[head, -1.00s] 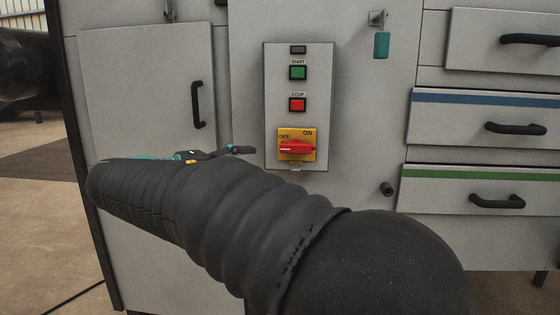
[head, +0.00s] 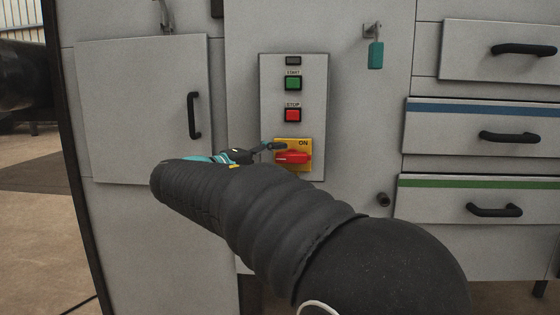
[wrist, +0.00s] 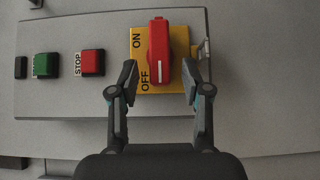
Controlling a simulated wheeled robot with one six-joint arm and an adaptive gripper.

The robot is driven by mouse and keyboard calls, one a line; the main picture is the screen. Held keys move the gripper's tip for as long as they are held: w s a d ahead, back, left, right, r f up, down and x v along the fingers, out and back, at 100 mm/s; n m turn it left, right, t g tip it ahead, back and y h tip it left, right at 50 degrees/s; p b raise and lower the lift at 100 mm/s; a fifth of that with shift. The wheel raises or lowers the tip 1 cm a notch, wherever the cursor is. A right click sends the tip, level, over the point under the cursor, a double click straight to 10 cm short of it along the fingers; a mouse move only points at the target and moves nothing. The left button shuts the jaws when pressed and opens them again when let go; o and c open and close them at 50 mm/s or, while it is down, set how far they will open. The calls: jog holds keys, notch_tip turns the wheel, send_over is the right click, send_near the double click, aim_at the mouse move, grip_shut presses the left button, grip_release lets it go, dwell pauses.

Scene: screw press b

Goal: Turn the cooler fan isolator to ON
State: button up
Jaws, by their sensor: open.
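The cooler fan isolator is a red handle (head: 292,157) on a yellow plate (head: 306,143) marked OFF and ON, low on the grey control panel. The handle lies level in the head view, its white mark toward the OFF side. My gripper (head: 268,147) reaches the plate's left edge there and hides the OFF label. In the wrist view my gripper (wrist: 160,77) is open and empty. Its fingers show on either side of the near end of the red handle (wrist: 160,45), with gaps; contact is not visible. The lower finger is hidden in the head view.
Above the isolator are a red STOP button (head: 293,115) and a green START button (head: 293,83). A teal padlock (head: 375,55) hangs at upper right. A dark knob (head: 383,199) sticks out at lower right. A door handle (head: 194,115) stands to the left.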

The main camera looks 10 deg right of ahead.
jog(key=shift+w+d, duration=0.3)
jog(key=shift+d, duration=0.3)
grip_shut()
